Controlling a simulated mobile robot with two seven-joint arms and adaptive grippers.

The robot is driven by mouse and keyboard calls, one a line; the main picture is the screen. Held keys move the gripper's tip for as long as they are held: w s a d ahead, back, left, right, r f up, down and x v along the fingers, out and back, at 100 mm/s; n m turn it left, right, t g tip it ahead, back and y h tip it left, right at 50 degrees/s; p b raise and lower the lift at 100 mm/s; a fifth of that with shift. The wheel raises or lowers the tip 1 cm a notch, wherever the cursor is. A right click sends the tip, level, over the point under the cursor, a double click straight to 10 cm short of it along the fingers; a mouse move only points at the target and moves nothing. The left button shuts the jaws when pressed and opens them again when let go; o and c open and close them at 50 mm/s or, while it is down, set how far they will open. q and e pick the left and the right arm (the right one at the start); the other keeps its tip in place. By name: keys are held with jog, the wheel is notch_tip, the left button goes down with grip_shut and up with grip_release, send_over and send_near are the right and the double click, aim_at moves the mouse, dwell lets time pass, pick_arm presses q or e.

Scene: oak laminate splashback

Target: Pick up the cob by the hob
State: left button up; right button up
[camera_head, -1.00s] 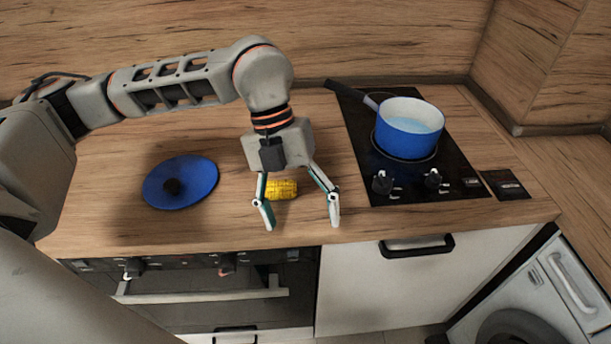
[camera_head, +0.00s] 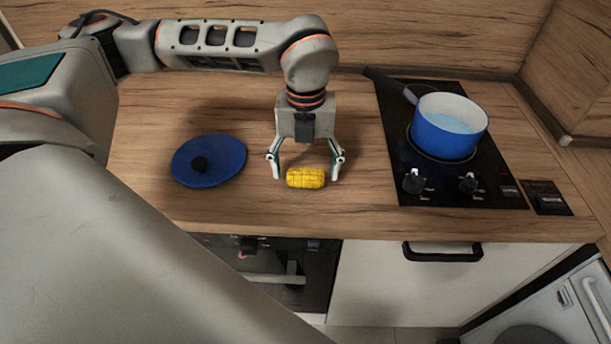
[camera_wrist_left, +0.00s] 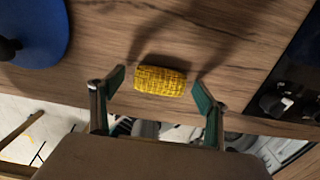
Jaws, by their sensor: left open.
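The yellow corn cob (camera_head: 305,177) lies on its side on the wooden worktop, left of the hob (camera_head: 455,165). My left gripper (camera_head: 306,172) is open, with its fingertips apart on either side of the cob in the head view. In the left wrist view the cob (camera_wrist_left: 160,80) lies ahead of the gap between the two open fingers (camera_wrist_left: 157,90), and neither finger touches it. I cannot tell the exact height of the fingertips above the worktop. My right gripper is not in view.
A blue pot with liquid (camera_head: 448,126) stands on the hob, its handle pointing to the back left. A blue lid (camera_head: 208,160) lies on the worktop (camera_head: 370,225) left of the cob. The worktop's front edge is near the cob, above an oven (camera_head: 285,265).

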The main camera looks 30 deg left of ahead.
pick_arm(q)
jog(key=shift+f, duration=0.5)
jog(key=c, duration=1.2)
jog(key=shift+r, duration=0.2)
